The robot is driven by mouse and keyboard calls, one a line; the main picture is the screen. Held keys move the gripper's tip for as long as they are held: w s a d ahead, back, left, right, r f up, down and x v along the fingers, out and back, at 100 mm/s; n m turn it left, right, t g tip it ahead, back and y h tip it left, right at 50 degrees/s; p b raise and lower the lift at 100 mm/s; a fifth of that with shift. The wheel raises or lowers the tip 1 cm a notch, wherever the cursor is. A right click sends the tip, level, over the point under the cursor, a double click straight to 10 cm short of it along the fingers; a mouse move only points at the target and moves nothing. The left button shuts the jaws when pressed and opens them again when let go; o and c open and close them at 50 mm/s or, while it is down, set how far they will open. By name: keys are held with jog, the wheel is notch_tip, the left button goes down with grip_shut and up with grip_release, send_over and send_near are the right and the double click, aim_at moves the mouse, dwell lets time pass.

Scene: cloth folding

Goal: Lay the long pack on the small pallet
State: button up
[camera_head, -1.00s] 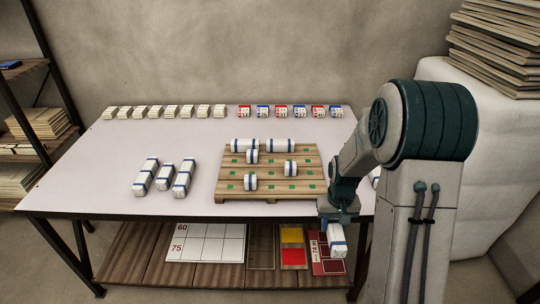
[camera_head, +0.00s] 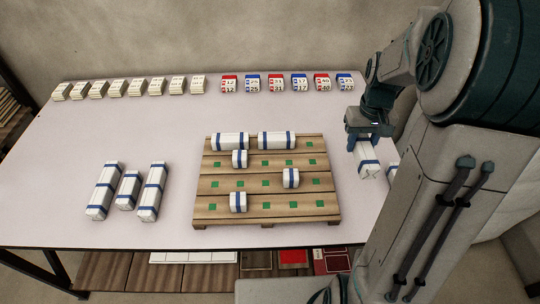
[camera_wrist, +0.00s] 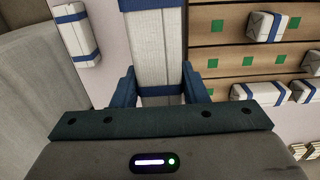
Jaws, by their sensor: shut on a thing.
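My gripper (camera_head: 368,132) is shut on a long white pack (camera_head: 367,160) with blue bands and holds it to the right of the small pallet. In the wrist view the held pack (camera_wrist: 155,45) stretches away between the two blue fingers (camera_wrist: 160,88). The wooden pallet (camera_head: 265,197) has green square marks. Two long packs (camera_head: 230,141) (camera_head: 277,140) lie end to end along its back edge. Three short packs (camera_head: 239,159) (camera_head: 291,178) (camera_head: 238,202) sit on its slats. The held pack is apart from the pallet.
Two long packs (camera_head: 104,190) (camera_head: 152,191) and a shorter one (camera_head: 129,190) lie on the table's left. Another pack (camera_head: 391,172) is partly hidden by my arm; it shows in the wrist view (camera_wrist: 75,35). Small banded bundles (camera_head: 127,88) and red and blue number blocks (camera_head: 276,83) line the back.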

send_over(313, 161)
notch_tip(313, 161, down, 7)
jog(key=shift+s+r, duration=0.15)
jog(key=shift+a+f, duration=0.1)
jog(key=shift+f, duration=1.95)
jog(key=shift+f, duration=0.1)
jog(key=shift+f, duration=0.15)
jog(key=o, duration=1.1)
jog(key=shift+c, duration=0.2)
